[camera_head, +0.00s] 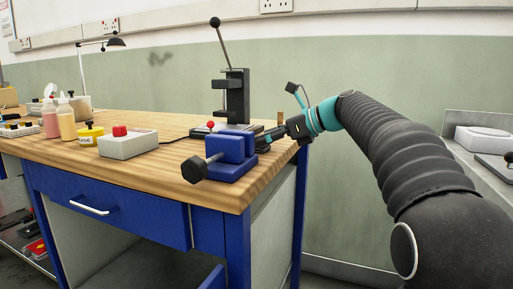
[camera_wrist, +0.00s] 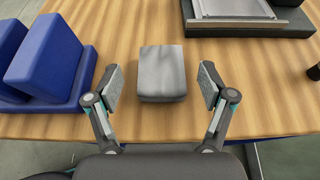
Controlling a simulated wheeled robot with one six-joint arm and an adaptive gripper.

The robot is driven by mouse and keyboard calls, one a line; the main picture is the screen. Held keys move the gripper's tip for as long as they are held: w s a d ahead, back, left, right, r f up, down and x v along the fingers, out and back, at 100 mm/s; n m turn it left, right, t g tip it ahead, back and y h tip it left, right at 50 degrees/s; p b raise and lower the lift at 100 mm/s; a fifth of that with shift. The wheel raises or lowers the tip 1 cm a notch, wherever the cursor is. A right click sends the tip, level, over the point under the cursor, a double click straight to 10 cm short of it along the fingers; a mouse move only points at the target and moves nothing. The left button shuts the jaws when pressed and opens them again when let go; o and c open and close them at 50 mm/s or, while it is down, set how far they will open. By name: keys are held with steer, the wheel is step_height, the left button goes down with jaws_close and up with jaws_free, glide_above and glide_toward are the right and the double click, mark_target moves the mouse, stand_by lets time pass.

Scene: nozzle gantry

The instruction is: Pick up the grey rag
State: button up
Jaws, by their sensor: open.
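The grey rag (camera_wrist: 162,74) lies on the wooden workbench as a folded, roughly square pad, seen in the wrist view. My gripper (camera_wrist: 161,86) is open, with one finger to the left of the rag and one to the right. A gap shows between each finger and the rag. In the head view my gripper (camera_head: 270,137) is low over the right end of the bench, behind the blue vise. I cannot make out the rag in the head view.
A blue vise (camera_wrist: 45,65) stands close left of my gripper. The black press (camera_head: 237,97) has its base (camera_wrist: 250,22) just beyond the rag at the right. A grey box with a red button (camera_head: 128,143) and bottles stand farther left. The bench edge is near.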

steer(key=x, duration=0.3)
steer(key=c, duration=1)
steer(key=shift+c, duration=0.2)
